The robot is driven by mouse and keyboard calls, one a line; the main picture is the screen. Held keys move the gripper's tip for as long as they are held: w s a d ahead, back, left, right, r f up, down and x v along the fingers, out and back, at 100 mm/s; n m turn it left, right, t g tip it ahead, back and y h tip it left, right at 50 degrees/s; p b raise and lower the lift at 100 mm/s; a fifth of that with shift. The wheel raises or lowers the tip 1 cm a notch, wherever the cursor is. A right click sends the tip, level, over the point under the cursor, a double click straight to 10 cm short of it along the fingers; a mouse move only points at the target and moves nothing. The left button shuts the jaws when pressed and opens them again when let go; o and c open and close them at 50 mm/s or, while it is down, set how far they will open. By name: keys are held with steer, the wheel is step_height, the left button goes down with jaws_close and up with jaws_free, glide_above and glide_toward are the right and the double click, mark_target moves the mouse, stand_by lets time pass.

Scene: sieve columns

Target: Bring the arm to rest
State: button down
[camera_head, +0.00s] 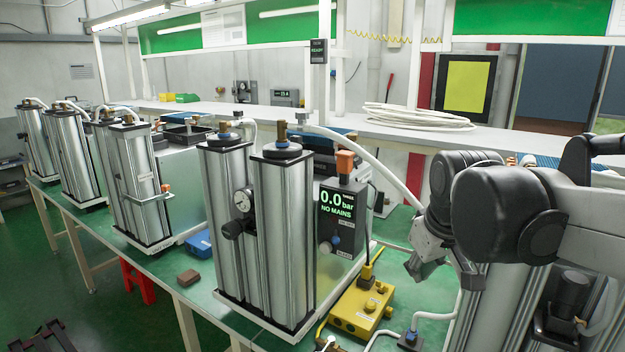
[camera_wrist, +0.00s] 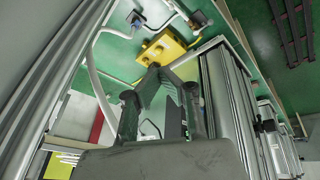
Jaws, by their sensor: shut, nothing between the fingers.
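My gripper (camera_head: 420,268) hangs from my dark arm at the right in the head view. It is shut with nothing between its fingers. It is to the right of the display unit (camera_head: 342,215), which reads 0.0 bar and NO MAINS, and seems apart from it. In the wrist view my gripper (camera_wrist: 157,72) appears at the middle, with the yellow box (camera_wrist: 165,47) beyond its fingertips. The yellow box also shows on the green bench (camera_head: 190,290) in the head view (camera_head: 362,308), below and left of my gripper. Part of my gripper is hidden by my wrist.
Twin silver columns (camera_head: 285,235) stand left of the display unit, with more columns (camera_head: 135,185) farther left. A white hose (camera_head: 385,170) arches close to my gripper. More silver columns (camera_head: 500,310) stand below my arm. A coiled hose (camera_head: 415,116) lies on the back bench.

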steer(key=s+f+m+t+p, duration=0.1)
steer(key=s+m, duration=0.1)
steer(key=s, duration=0.5)
steer(key=s+f+m+t+p, duration=0.1)
steer(key=s+f, duration=0.1)
steer(key=s, duration=0.5)
steer(key=shift+s+a+f+m+t+p, duration=0.15)
steer(key=shift+s+f+m+t+p, duration=0.15)
steer(key=shift+m, duration=0.1)
steer(key=shift+r, duration=0.1)
stand_by(1.5)
